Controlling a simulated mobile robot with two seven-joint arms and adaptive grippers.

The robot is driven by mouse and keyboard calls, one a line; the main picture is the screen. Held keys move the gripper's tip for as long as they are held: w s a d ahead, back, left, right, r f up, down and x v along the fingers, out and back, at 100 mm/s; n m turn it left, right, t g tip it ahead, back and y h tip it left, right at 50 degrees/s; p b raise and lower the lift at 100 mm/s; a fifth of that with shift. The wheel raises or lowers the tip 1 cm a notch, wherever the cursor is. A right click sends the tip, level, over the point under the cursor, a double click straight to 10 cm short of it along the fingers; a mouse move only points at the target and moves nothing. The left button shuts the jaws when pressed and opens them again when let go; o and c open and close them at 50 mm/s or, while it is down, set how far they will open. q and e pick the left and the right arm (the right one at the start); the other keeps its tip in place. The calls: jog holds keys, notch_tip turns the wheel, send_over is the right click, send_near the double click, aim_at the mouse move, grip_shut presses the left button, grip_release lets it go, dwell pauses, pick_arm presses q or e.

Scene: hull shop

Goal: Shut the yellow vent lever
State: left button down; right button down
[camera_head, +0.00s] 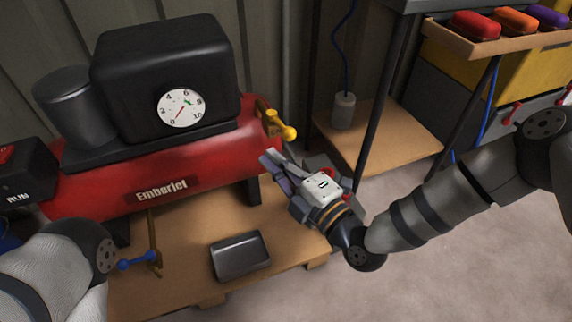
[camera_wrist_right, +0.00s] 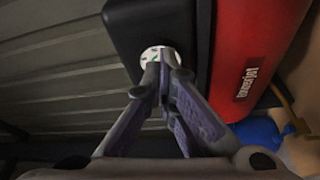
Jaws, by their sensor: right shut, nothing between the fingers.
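The yellow vent lever (camera_head: 282,128) sticks out to the right from a brass fitting at the right end of the red compressor tank (camera_head: 90,195). My right gripper (camera_head: 270,163) is shut and empty, just below the lever in the head view, with a visible gap between them. In the wrist view my right gripper's fingers (camera_wrist_right: 162,68) point towards the round white dial (camera_wrist_right: 155,55); the yellow lever does not show there.
A dark-legged stand (camera_head: 385,100) and a shelf with coloured cases (camera_head: 475,24) stand to the right. Open floor lies at lower right.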

aim_at(282, 126)
jog(key=w, duration=0.2)
jog(key=w+b, duration=0.2)
jog(key=w, duration=0.1)
jog(key=shift+w+d+f, duration=0.25)
jog(key=shift+w+d, duration=0.05)
jog(key=shift+d, duration=0.05)
jog(key=shift+d, duration=0.1)
